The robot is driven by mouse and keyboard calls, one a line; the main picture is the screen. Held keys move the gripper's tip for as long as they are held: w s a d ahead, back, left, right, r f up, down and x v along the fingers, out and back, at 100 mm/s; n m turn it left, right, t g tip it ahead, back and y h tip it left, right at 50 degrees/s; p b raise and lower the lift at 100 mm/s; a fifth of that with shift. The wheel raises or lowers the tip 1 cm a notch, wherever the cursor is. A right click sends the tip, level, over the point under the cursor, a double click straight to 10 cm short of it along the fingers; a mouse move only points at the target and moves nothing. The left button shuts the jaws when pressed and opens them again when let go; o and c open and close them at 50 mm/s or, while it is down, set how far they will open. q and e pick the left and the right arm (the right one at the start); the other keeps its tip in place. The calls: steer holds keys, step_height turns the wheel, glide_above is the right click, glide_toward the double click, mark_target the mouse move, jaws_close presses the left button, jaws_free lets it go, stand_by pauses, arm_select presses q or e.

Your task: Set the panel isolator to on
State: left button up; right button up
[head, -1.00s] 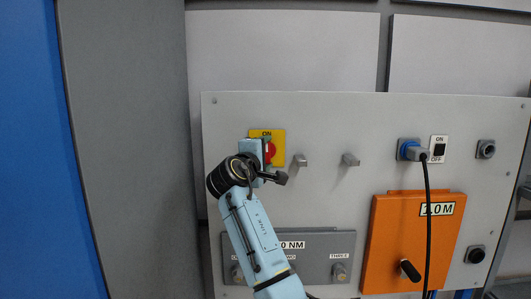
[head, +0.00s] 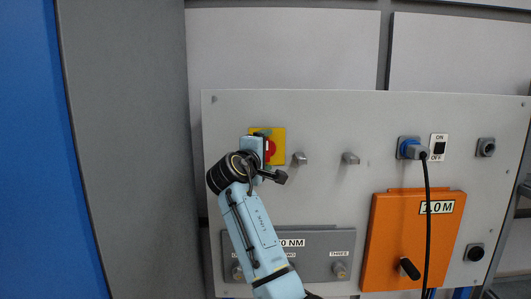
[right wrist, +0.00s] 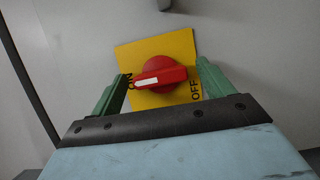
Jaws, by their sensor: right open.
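The panel isolator is a yellow plate (head: 280,134) with a red rotary knob (head: 271,151) at the left of the grey panel. In the right wrist view the knob (right wrist: 168,74) has a white mark pointing left to the ON label (right wrist: 131,82); the OFF label (right wrist: 195,90) is on the right side. My right gripper (head: 266,150) is at the isolator. In the right wrist view its green fingers (right wrist: 164,70) are open on either side of the knob, with gaps between. My left gripper is not in view.
Two grey hooks (head: 300,159) (head: 350,159) stick out right of the isolator. A grey box (head: 330,240) with knobs is below. A tall grey wall (head: 125,150) stands left.

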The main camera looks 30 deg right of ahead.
steer(key=b+v, duration=0.1)
steer(key=v, duration=1.2)
steer(key=shift+b, duration=0.4)
steer(key=shift+s+a, duration=0.15)
